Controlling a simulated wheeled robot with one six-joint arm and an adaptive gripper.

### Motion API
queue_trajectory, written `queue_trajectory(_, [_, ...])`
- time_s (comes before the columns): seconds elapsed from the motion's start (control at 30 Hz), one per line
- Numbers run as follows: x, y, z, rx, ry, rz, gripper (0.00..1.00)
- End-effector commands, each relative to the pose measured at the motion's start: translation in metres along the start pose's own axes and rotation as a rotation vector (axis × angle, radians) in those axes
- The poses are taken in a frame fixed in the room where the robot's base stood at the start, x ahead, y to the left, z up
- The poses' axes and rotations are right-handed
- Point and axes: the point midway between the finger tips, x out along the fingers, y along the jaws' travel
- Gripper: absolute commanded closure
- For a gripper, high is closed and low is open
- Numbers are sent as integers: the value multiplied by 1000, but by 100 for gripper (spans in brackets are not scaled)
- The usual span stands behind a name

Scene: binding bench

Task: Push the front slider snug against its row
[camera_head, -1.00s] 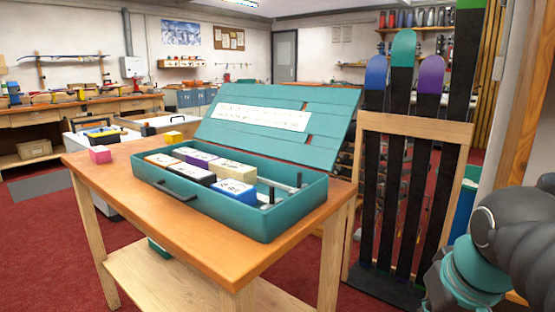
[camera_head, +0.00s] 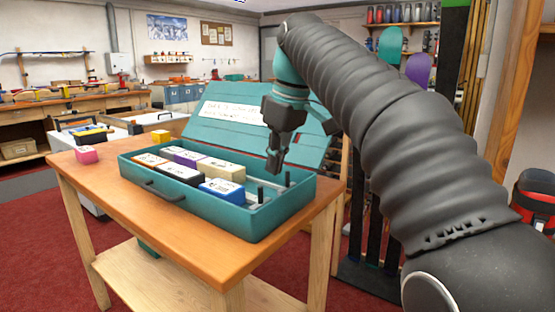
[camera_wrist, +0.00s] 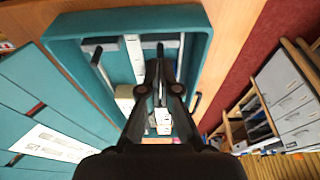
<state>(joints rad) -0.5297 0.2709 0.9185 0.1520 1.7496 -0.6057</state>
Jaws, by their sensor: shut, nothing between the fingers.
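The open teal box (camera_head: 165,205) stands on the wooden table with two rows of blocks inside. The front row has a black-sided block (camera_head: 180,174) and, at its right end, a blue block (camera_head: 222,191). The back row has a purple block (camera_head: 187,157) and a cream block (camera_head: 220,169). The front slider (camera_head: 261,194) shows as a short upright post to the right of the blue block, with a gap between. A second post (camera_head: 287,178) stands behind it. My gripper (camera_head: 274,168) is shut and empty, pointing down above the box's right end; it also shows in the wrist view (camera_wrist: 160,68).
The teal lid (camera_head: 230,122) with a white label leans open behind the box. A pink block (camera_head: 87,155) and a yellow block (camera_head: 160,136) sit on the table, outside the box. A ski rack stands to the right, partly hidden by my arm.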

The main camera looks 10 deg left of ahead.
Motion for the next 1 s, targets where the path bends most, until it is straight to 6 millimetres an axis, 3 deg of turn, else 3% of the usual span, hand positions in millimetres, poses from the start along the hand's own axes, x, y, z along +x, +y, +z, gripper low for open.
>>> queue_trajectory(0.27, [24,-1,0,-2,-3,-3,100])
queue_trajectory(0.4, [54,-1,1,-2,-1,-1,100])
queue_trajectory(0.5, [65,-1,1,-2,1,0,100])
queue_trajectory(1.0, [71,-1,-17,-1,0,-1,100])
